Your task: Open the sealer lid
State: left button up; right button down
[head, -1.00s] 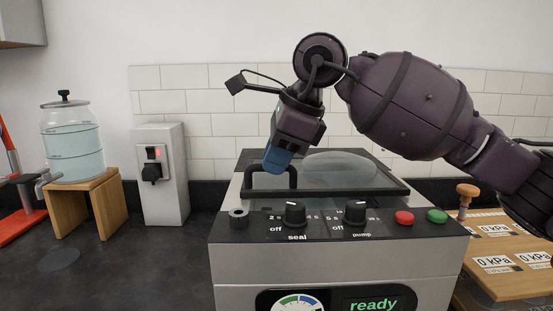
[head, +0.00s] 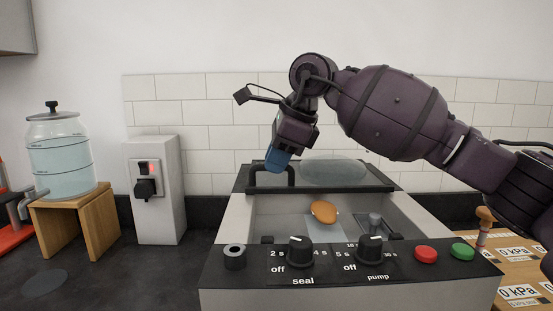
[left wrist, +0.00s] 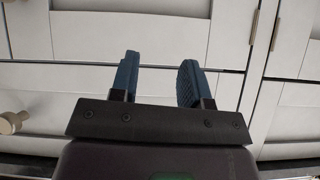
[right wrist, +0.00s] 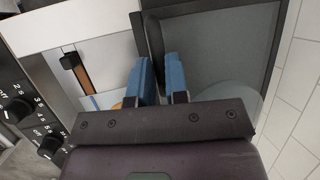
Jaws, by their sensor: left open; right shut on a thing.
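The sealer (head: 222,255) is a pale grey box with a black control panel. Its black-framed glass lid (head: 385,189) is tilted up at the back, and the chamber in front shows open. My right gripper (head: 278,160) is shut on the black lid handle (head: 292,178) at the lid's front left. In the right wrist view the blue fingers (right wrist: 160,80) close around the handle, beside the lid frame (right wrist: 262,60). My left gripper (left wrist: 160,80) is open and empty in front of white cabinet doors; it is out of the head view.
An orange-brown item (head: 323,211) lies on a pale sheet in the chamber. A grey wall box (head: 155,190) and a water jar (head: 62,158) on a wooden stand (head: 98,228) are left. Gauge cards lie on a board (head: 492,262) at right.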

jog(key=c, duration=1.1)
grip_release()
jog(key=shift+c, duration=0.2)
jog(key=p+v, duration=0.1)
jog(key=v, duration=1)
jog(key=shift+f, duration=0.1)
